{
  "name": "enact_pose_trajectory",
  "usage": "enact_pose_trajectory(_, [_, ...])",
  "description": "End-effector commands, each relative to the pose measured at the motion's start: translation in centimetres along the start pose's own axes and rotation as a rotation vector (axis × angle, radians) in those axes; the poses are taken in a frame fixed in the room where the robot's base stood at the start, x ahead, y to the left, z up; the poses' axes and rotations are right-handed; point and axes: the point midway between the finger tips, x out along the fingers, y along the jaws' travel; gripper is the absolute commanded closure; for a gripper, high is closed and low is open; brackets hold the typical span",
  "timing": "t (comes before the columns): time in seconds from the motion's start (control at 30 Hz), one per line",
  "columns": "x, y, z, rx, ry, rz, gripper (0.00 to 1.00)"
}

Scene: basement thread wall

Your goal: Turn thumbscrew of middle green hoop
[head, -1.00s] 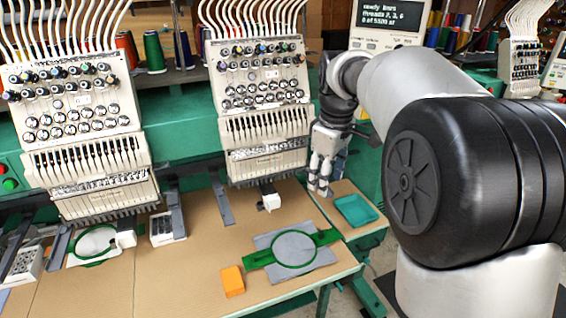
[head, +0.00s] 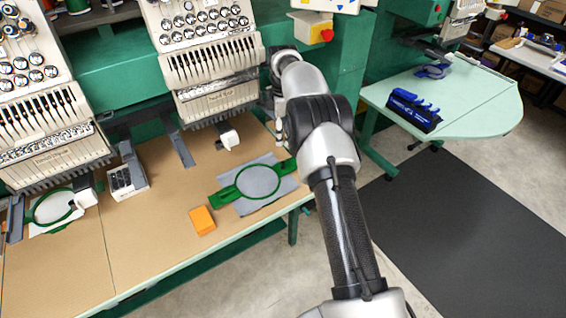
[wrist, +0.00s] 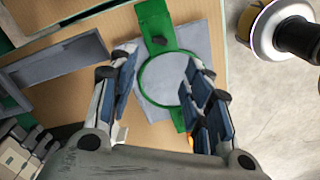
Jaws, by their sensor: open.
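A green hoop with grey fabric (head: 238,196) lies flat on the tan table, its green arms reaching out on both sides. The wrist view shows this hoop (wrist: 147,62) beyond my fingers, with a small dark part on its upper green arm; I cannot tell if that is the thumbscrew. A second green hoop (head: 36,218) with white fabric sits at the left machine head. My gripper (wrist: 158,66) is open and empty, its two fingers apart and above the hoop. In the head view my arm mostly hides the gripper near the table's right end.
An orange block (head: 202,221) lies left of the hoop. Embroidery heads (head: 212,70) stand behind the table. A pale green table (head: 465,98) at right carries a blue rack (head: 413,108). Dark matting covers the floor at right.

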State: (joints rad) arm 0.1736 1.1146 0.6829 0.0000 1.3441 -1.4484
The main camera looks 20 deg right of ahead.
Motion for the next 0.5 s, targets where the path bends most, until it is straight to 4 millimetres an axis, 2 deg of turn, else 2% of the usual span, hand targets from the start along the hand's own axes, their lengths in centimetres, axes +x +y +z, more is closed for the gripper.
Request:
enact_pose_trajectory(0.03, [1.6, -0.1, 0.0, 0.000, -0.001, -0.004, 0.55])
enact_pose_trajectory(0.1, [3.2, -0.1, 0.0, 0.001, -0.001, -0.004, 0.55])
enact_pose_trajectory(0.5, [11.2, -0.1, 0.0, 0.001, 0.000, -0.002, 0.55])
